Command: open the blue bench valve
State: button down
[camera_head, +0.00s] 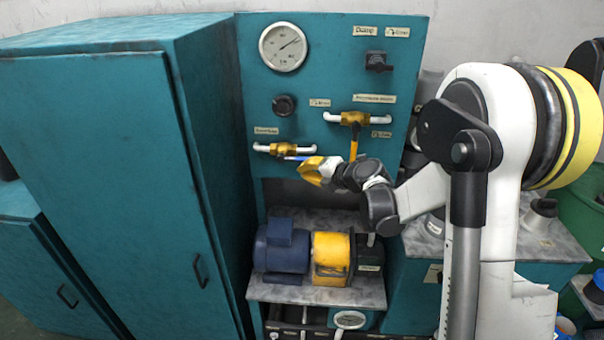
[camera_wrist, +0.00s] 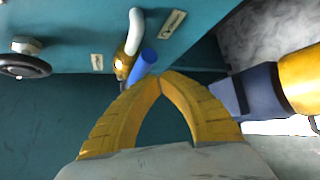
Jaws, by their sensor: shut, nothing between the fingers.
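The blue bench valve is a brass body (camera_head: 284,149) on a short white pipe on the teal panel. Its blue lever (camera_head: 296,157) points right, towards my fingertips. In the wrist view the brass body (camera_wrist: 122,65) and blue lever (camera_wrist: 145,61) show just beyond my fingertips. My gripper (camera_head: 313,164) has yellow fingers and is shut and empty. In the wrist view its tips (camera_wrist: 160,76) meet just below and right of the lever's end. I cannot tell whether they touch it. My fingers may hide part of the lever in the head view.
A second brass valve (camera_head: 354,118) with a yellow lever (camera_head: 354,143) hanging down is at upper right. A gauge (camera_head: 283,47) and black knobs are above. A blue motor (camera_head: 281,247) and yellow coupling (camera_head: 330,254) sit below. A tall teal cabinet (camera_head: 95,170) stands left.

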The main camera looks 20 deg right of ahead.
jog(key=shift+w+d+r, duration=0.15)
jog(key=shift+d+r, duration=0.1)
jog(key=shift+r, duration=0.5)
jog(key=shift+f, duration=0.15)
notch_tip(320, 180, down, 4)
jog(key=b, duration=0.3)
jog(key=s+a+r+p, duration=0.3)
jog(key=s+r+p, duration=0.1)
jog(key=s+r, duration=0.3)
jog(key=shift+s+r, duration=0.15)
jog(key=shift+r, duration=0.05)
